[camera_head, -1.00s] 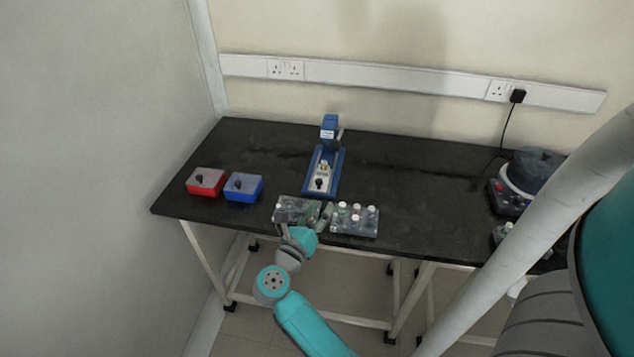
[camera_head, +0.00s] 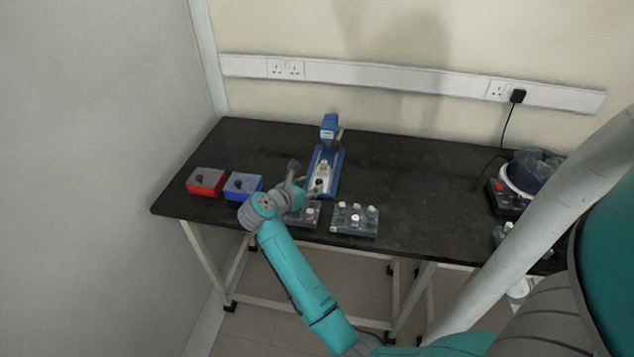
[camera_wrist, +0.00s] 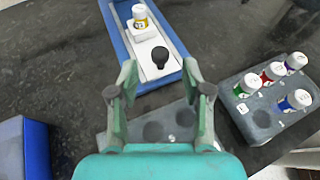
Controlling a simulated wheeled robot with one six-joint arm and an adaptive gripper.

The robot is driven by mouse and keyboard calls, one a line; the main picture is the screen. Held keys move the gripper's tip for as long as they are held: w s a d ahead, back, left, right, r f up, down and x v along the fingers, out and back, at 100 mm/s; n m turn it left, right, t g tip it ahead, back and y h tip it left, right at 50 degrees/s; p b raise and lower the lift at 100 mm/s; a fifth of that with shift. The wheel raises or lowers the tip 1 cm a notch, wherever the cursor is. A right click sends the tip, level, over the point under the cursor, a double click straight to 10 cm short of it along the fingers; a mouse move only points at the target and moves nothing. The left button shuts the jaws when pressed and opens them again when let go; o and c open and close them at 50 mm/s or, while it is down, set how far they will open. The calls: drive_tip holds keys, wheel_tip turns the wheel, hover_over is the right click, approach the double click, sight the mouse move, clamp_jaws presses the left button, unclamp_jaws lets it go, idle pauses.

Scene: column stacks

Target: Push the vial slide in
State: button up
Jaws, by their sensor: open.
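The vial slide is a white plate (camera_wrist: 146,40) in a blue-framed device (camera_head: 334,178) on the black bench. It carries a black knob (camera_wrist: 160,56) near its front end. A white-capped vial (camera_wrist: 140,14) with a yellow label stands upright in a white holder on the slide, behind the knob. My gripper (camera_wrist: 159,82) is open and empty in the wrist view, its two fingers either side of the slide's front end, with the knob just beyond the fingertips and not visibly touched. In the head view my gripper (camera_head: 303,178) is at the device's front left.
A rack of several vials (camera_wrist: 270,95) is right of my gripper; a grey rack (camera_wrist: 172,124) with empty holes lies below it. A red box (camera_head: 206,182) and a blue box (camera_head: 243,186) are at the left.

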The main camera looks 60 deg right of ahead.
sight(318, 181)
drive_tip(key=shift+x, duration=2.4)
clamp_jaws()
